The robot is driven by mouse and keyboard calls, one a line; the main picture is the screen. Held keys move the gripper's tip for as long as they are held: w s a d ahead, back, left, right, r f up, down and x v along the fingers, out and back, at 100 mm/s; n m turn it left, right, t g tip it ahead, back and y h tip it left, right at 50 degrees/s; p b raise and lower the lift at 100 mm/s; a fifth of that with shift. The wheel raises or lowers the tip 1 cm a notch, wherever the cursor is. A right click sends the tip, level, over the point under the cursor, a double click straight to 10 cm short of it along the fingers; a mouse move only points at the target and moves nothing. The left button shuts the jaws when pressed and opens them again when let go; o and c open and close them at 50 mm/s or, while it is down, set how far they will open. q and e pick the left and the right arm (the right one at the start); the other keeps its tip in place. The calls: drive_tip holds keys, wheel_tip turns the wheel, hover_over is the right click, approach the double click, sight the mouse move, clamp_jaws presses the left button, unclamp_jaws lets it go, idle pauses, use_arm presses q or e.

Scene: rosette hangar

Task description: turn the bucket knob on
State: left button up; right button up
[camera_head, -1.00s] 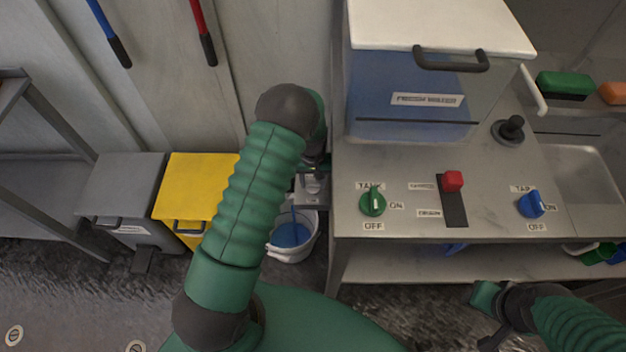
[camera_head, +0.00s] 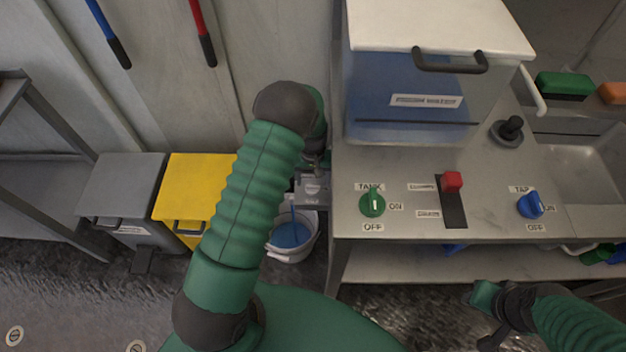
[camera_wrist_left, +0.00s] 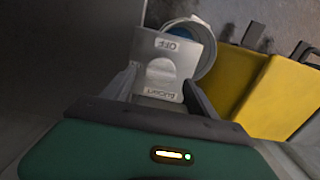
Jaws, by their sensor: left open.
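The bucket knob is a grey rounded piece (camera_wrist_left: 160,74) on a grey plate in the left wrist view. The plate carries an OFF label (camera_wrist_left: 174,45) at the top and a BUCKET label (camera_wrist_left: 162,94) nearer me. My left gripper (camera_wrist_left: 158,88) is open, with one finger on each side of the plate's near part; I cannot tell whether it touches. In the head view my left arm partly hides the plate (camera_head: 311,188). A white bucket (camera_head: 304,248) with blue liquid stands below it, and a thin blue stream shows above the liquid. My right gripper (camera_head: 486,312) is at the lower right, its jaws unclear.
The metal counter (camera_head: 400,170) holds a green tank knob (camera_head: 372,203), a red-handled lever (camera_head: 452,181), a blue tap knob (camera_head: 531,205) and a fresh water tank (camera_head: 412,98). Grey (camera_head: 122,190) and yellow (camera_head: 195,185) bins stand left of the bucket.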

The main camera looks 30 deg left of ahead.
sight(313, 183)
use_arm(q)
wheel_tip(313, 183, up, 10)
drive_tip(key=p, duration=0.2)
drive_tip(key=shift+r, duration=0.25)
